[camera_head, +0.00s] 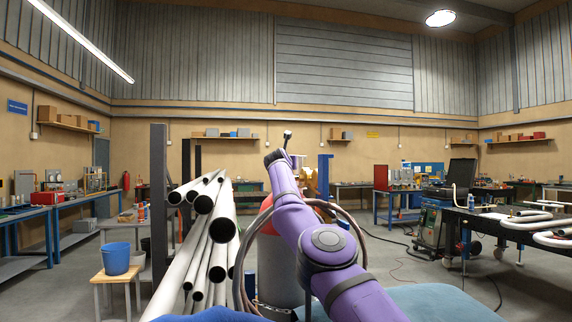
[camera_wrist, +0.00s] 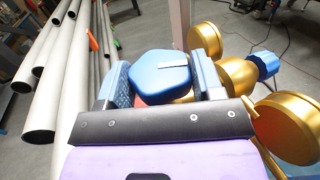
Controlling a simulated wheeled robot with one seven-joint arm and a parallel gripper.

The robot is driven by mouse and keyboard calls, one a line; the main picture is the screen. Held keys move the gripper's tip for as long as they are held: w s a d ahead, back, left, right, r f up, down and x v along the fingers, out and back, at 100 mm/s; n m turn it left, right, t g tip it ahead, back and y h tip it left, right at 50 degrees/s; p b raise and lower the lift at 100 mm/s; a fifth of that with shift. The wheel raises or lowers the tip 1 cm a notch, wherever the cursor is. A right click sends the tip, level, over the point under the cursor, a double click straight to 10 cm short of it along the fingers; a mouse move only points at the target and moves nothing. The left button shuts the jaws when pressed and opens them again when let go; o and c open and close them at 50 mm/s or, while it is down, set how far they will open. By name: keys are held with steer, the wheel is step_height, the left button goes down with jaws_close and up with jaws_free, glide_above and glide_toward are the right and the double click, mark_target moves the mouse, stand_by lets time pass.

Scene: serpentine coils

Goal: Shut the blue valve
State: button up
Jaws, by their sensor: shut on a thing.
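A blue six-sided valve knob (camera_wrist: 160,78) sits between the two blue-padded fingers of my gripper (camera_wrist: 161,70) in the wrist view. The fingers are shut on the knob's sides. A gold regulator body (camera_wrist: 239,73) lies just right of the fingers, with a round gold gauge above it and another at lower right. A second, smaller blue knob (camera_wrist: 265,64) is at the regulator's right end, apart from my gripper. In the head view, gold parts (camera_head: 305,176) show behind my purple arm, which hides the held knob and most of the regulator.
A grey cylinder with a red top (camera_head: 278,265) stands below my arm. Long pale pipes (camera_head: 205,245) lie on a rack close on the left. A blue bucket (camera_head: 116,258) sits on a wooden stool. A dark table with bent pipes (camera_head: 500,222) is at the right.

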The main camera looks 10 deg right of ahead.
steer(key=shift+f+m+h, duration=0.1)
steer(key=shift+m+h, duration=0.2)
steer(key=shift+h, duration=0.1)
stand_by(0.3)
steer(key=o, duration=0.9)
steer(key=shift+d+n+t+y, duration=0.2)
steer(key=shift+n+y, duration=1.3)
steer(key=shift+y, duration=0.8)
steer(key=shift+d+n+t+y, duration=0.1)
steer(key=shift+n+t+y, duration=0.1)
steer(key=shift+n+y, duration=1.7)
